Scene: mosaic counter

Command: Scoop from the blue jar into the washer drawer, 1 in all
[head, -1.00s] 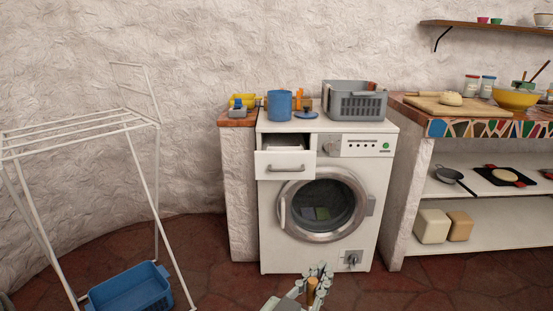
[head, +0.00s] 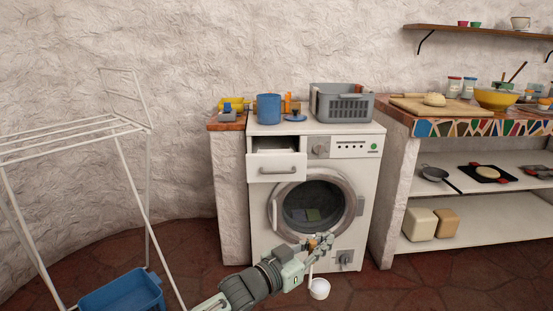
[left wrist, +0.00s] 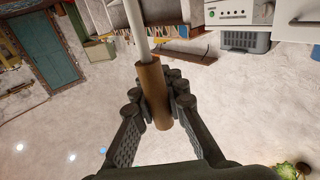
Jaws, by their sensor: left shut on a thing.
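The blue jar (head: 268,109) stands on top of the white washing machine, near its left edge. A dark blue lid (head: 296,118) lies beside it. The washer drawer (head: 277,168) is pulled out at the upper left of the machine. My left gripper (head: 318,244) is shut on the wooden handle of a scoop, low in front of the washer door. The handle also shows between the fingers in the left wrist view (left wrist: 152,90). The scoop's white bowl (head: 319,288) hangs below the gripper; whether it holds anything is unclear. My right gripper is out of view.
A grey basket (head: 341,103) stands on the washer's right side. Yellow and grey items (head: 231,106) sit on the ledge to the left. A drying rack (head: 125,128) and blue tub (head: 122,291) are at left, a mosaic counter (head: 480,127) at right.

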